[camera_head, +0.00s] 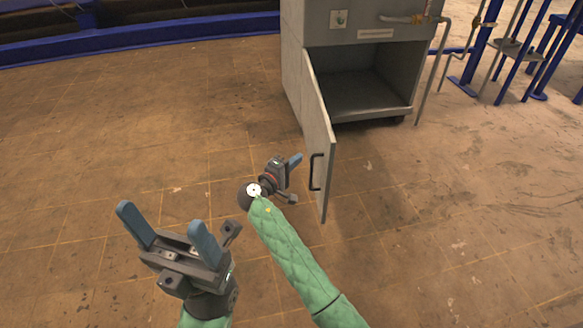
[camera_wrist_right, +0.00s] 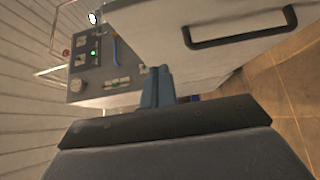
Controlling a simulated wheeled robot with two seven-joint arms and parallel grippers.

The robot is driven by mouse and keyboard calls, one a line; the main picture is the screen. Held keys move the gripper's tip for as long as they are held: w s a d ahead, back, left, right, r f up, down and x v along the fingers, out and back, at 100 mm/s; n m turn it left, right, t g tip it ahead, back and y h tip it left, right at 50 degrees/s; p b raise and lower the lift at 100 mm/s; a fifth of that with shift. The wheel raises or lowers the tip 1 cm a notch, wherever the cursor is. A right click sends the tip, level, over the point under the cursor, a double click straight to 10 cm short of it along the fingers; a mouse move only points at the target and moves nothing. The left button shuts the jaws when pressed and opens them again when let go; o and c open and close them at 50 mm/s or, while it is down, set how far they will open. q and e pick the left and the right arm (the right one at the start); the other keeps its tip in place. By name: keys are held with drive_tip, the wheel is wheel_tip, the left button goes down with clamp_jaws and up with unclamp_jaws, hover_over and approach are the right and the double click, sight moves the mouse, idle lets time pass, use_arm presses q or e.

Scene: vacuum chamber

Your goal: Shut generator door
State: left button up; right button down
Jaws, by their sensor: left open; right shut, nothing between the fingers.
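The generator is a grey cabinet (camera_head: 362,22) at the top right of the head view, with an open, empty lower compartment. Its grey door (camera_head: 319,135) is swung wide open, hinged at the compartment's left side. My left gripper (camera_head: 166,232) is open and empty, low at the left.
Blue metal frames (camera_head: 500,50) and pipes (camera_head: 433,70) stand right of the cabinet. A blue rail (camera_head: 150,38) crosses the back left. The brown tiled floor (camera_head: 120,120) is clear at the left and at the right front.

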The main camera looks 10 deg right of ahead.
sight(326, 145)
drive_tip(key=w+d, duration=0.1)
drive_tip(key=d, duration=0.1)
drive_tip(key=w+d+b, duration=0.1)
drive_tip(key=d, duration=0.1)
drive_tip(key=w+d, duration=0.1)
drive_tip(key=d, duration=0.2)
drive_tip(key=shift+b, duration=0.35)
drive_tip(key=shift+d, duration=0.55)
